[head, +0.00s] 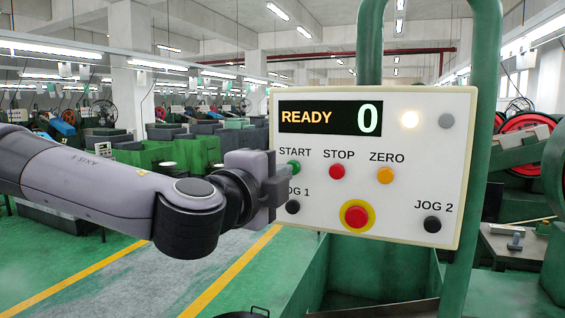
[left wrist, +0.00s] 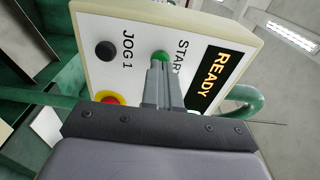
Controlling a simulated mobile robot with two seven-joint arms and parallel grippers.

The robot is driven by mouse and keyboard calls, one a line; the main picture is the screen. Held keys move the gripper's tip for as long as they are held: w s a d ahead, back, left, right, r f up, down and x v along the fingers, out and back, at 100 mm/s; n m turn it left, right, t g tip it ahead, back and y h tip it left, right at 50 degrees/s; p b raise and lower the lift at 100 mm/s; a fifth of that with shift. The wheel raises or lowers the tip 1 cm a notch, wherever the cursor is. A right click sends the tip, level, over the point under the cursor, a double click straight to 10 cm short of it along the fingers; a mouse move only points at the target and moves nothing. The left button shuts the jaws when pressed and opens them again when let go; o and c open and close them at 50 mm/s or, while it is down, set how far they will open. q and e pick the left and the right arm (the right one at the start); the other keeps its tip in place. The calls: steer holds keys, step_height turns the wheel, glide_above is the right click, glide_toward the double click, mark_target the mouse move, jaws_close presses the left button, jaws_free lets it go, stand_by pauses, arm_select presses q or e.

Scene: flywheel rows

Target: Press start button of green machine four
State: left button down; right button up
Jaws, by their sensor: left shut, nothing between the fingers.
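The control panel (head: 400,142) of a green machine faces me, with a display reading READY 0 (head: 330,117). The green START button (head: 293,168) is at its left, just right of my left gripper (head: 284,180). In the left wrist view my left gripper (left wrist: 160,68) is shut and empty, its fingertips at the green START button (left wrist: 161,56) and overlapping its lower edge. I cannot tell whether they touch it. My right gripper is not in view. No machine number shows on the panel.
The red STOP button (head: 337,171), orange ZERO button (head: 385,175), black JOG 1 button (head: 292,207), black JOG 2 button (head: 432,224) and red emergency knob (head: 356,216) are near. A white lamp (head: 409,119) is lit. Green machine pipes (head: 487,100) stand behind.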

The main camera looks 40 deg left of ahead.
arm_select(q)
steer(key=shift+w+a, duration=0.15)
steer(key=shift+w, duration=0.55)
